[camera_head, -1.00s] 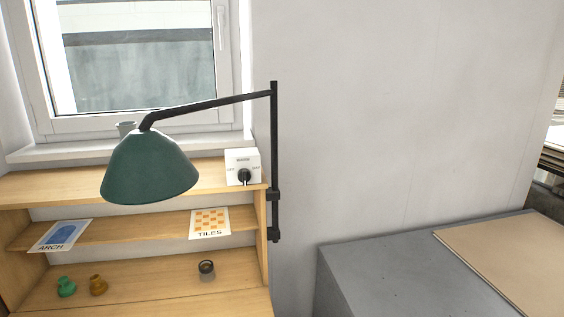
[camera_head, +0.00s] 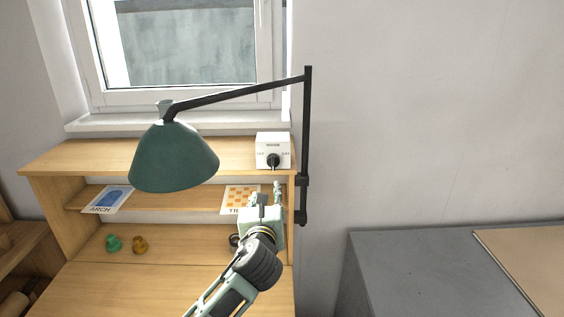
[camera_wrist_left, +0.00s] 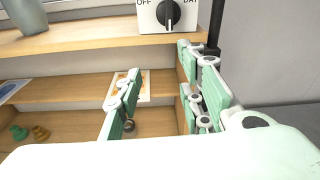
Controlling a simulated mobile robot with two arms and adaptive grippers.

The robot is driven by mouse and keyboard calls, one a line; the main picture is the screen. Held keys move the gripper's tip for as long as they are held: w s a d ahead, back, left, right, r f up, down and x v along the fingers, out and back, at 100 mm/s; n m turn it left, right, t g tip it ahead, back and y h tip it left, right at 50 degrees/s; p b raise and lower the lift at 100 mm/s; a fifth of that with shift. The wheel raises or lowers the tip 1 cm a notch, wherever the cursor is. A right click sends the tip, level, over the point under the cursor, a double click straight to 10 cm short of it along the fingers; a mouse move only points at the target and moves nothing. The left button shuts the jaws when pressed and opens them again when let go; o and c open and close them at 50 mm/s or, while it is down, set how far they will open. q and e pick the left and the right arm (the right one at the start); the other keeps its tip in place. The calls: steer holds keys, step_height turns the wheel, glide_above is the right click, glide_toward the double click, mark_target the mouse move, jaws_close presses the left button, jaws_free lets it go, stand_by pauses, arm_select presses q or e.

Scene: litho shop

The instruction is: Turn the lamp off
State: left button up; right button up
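The lamp has a dark green shade (camera_head: 172,157) on a black arm and upright post. A white switch box (camera_head: 273,140) with a black knob (camera_head: 273,161) stands on the top shelf, right of the shade. In the left wrist view the knob (camera_wrist_left: 169,13) shows a pale mark on its lower part, with OFF printed at left and DAY at right; the box's top is cut off. My left gripper (camera_head: 265,193) is open and empty, below the box in the picture. Its spread fingers (camera_wrist_left: 160,68) also show in the wrist view, apart from the knob. My right gripper is not in view.
The wooden shelf unit (camera_head: 110,157) holds an ARCH card (camera_head: 108,199), a partly hidden TILES card (camera_head: 238,197) and small green (camera_head: 113,243) and ochre (camera_head: 139,245) pieces. The lamp post (camera_head: 307,130) stands close right of the box. A grey cabinet (camera_head: 400,262) is at right.

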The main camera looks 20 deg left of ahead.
mark_target(271, 163)
arm_select(q)
steer(key=w+r+m, duration=0.1)
steer(key=w, duration=0.2)
steer(key=w+a+r+m+p, duration=0.1)
steer(key=w+r, duration=0.1)
steer(key=w+r+t+p, duration=0.1)
steer(key=w+r, duration=0.1)
steer(key=w, duration=0.1)
steer(key=shift+w+a+m, duration=0.2)
steer(key=shift+w+m, duration=0.15)
steer(key=shift+m, duration=0.05)
steer(key=shift+w, duration=0.15)
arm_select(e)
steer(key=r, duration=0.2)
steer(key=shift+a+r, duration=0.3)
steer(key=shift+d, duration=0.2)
arm_select(q)
jaws_close()
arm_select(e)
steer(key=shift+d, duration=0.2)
